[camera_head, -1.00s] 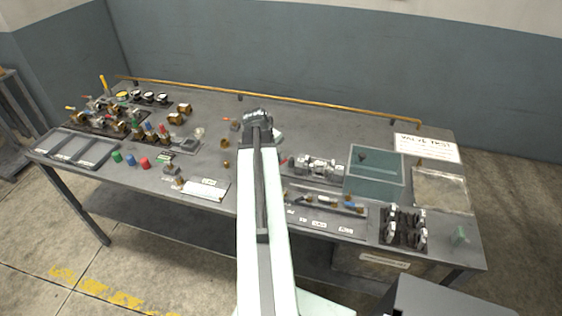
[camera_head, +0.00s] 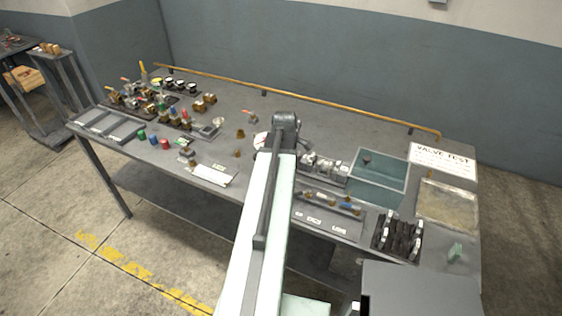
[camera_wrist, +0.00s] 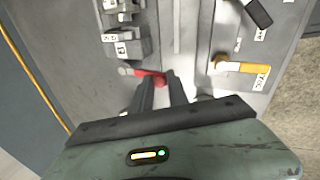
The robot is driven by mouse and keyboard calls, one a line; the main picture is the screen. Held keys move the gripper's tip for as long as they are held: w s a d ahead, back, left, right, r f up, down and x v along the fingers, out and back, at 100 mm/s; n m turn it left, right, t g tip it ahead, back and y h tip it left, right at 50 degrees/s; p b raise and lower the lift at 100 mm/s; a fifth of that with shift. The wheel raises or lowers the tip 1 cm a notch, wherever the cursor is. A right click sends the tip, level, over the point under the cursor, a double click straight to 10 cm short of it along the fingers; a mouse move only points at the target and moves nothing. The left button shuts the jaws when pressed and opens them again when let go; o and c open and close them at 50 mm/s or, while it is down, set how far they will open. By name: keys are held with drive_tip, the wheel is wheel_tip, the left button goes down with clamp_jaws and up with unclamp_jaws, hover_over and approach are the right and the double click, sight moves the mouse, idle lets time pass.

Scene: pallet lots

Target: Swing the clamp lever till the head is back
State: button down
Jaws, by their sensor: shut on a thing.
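In the wrist view my gripper (camera_wrist: 162,80) has its two dark fingers closed around a red lever handle (camera_wrist: 156,78). A pale metal stub (camera_wrist: 127,71) joins the handle on its left. Grey metal blocks of a fixture (camera_wrist: 128,43) with white labels stand just beyond it. I cannot make out the clamp head or its position. In the head view, my arm covers the lever and the fingers. A silver metal assembly (camera_head: 325,167) shows just right of the arm's end.
A yellow handle (camera_wrist: 240,66) lies to the right in the wrist view. In the head view, a teal-floored tray (camera_head: 378,178) and a black rack (camera_head: 397,236) stand to the right. Valves crowd the left of the bench (camera_head: 232,108). A yellow rail (camera_head: 300,97) runs along the back.

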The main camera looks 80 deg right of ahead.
drive_tip(key=shift+s+a+f, duration=0.1)
drive_tip(key=shift+s+a, duration=0.05)
drive_tip(key=c, duration=1.3)
unclamp_jaws()
drive_tip(key=p+v, duration=0.7)
drive_tip(key=shift+r, duration=0.4)
